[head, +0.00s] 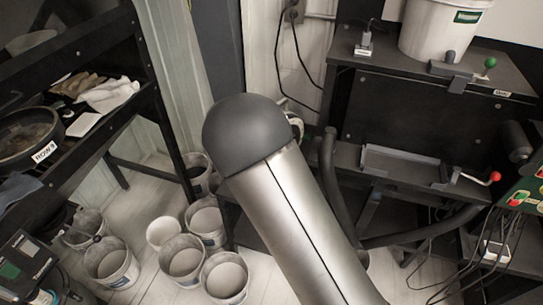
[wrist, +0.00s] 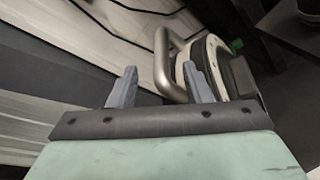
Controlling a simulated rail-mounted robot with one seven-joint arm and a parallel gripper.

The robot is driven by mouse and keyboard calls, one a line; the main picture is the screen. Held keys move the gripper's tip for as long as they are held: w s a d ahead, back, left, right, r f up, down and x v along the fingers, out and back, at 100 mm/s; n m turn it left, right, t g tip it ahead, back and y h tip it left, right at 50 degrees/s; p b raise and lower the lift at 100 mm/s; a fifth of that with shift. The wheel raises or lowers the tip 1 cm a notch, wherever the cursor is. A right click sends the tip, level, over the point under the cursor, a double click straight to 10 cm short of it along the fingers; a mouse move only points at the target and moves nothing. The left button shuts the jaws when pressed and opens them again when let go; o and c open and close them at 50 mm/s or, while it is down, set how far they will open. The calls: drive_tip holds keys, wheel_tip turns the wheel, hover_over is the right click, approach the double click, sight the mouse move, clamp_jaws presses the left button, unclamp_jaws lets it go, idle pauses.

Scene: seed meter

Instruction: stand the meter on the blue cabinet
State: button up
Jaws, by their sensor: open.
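In the wrist view, my gripper (wrist: 160,82) is open, its two grey fingers spread apart. A round white and dark device, which looks like the meter (wrist: 216,52), is just beyond the right finger. Its metal loop handle (wrist: 161,60) shows in the gap between the fingers, and the right finger covers part of it. I cannot tell whether they touch. In the head view, my arm hides most of that area; only a small pale rim with green (head: 296,124) shows beside it, perhaps the meter. No clearly blue cabinet can be made out in either view.
Several buckets (head: 187,262) stand on the floor at lower left. A dark shelf rack with a round pan (head: 28,132) is at left. A black bench (head: 395,75) at right bears a white bucket (head: 440,30) and red- and green-knobbed levers. A button panel (head: 525,200) is at far right.

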drive_tip(key=p+x, duration=0.2)
drive_tip(key=x, duration=0.3)
drive_tip(key=shift+d, duration=0.2)
clamp_jaws()
drive_tip(key=shift+d, duration=0.1)
idle(0.6)
idle(0.4)
